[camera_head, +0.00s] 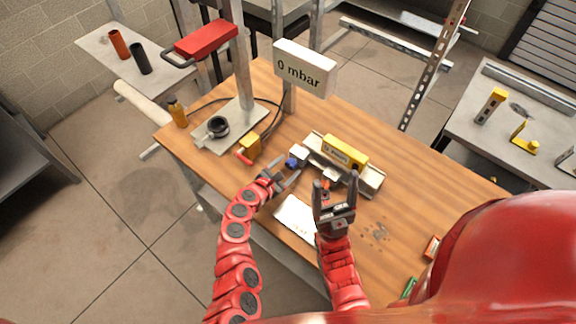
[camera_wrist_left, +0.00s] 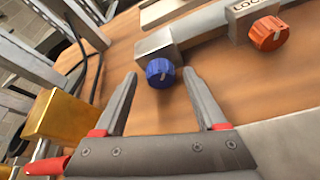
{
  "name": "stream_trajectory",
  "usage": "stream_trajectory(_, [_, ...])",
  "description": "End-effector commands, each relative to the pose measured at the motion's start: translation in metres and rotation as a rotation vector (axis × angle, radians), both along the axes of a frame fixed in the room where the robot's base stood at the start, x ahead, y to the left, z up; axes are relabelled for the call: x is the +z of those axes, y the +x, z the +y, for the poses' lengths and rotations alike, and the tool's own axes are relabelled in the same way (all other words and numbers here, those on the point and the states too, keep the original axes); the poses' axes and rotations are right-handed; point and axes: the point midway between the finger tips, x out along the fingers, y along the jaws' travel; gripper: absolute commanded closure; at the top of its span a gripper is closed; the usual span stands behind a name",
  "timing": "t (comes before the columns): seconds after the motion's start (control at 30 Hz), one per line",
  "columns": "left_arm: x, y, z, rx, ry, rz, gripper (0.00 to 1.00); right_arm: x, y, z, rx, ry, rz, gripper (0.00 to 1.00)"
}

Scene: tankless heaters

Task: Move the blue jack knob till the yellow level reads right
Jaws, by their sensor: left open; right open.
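The blue jack knob (camera_head: 291,162) sits on the left end of a grey metal fixture on the wooden table. In the left wrist view the blue knob (camera_wrist_left: 160,72) lies between and just beyond my open left fingertips. My left gripper (camera_head: 282,173) is open and empty, close to the knob. The yellow level (camera_head: 345,153) lies on the grey rail (camera_head: 372,180); its bubble is too small to read. My right gripper (camera_head: 336,190) is open and empty, in front of the rail. An orange-red knob (camera_wrist_left: 268,33) beside a "LOC" label shows in the left wrist view.
A sign reading "0 mbar" (camera_head: 305,68) stands behind the rail. A yellow valve block (camera_head: 250,144) with a red handle is left of the knob. A white card (camera_head: 296,218) lies near the front edge. The table's right part (camera_head: 430,195) is mostly clear.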

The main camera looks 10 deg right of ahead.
Motion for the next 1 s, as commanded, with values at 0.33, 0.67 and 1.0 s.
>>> stream_trajectory(0.33, [0.015,-0.030,0.033,0.009,0.001,0.002,0.27,-0.007,0.000,0.000,0.000,0.000,0.000,0.28])
stream_trajectory(0.67, [0.034,-0.061,0.065,0.007,0.001,-0.001,0.27,-0.021,0.000,0.000,0.000,0.000,0.000,0.28])
stream_trajectory(1.0, [0.054,-0.093,0.098,0.004,0.002,0.000,0.27,-0.033,0.000,0.000,0.000,0.000,0.000,0.28])
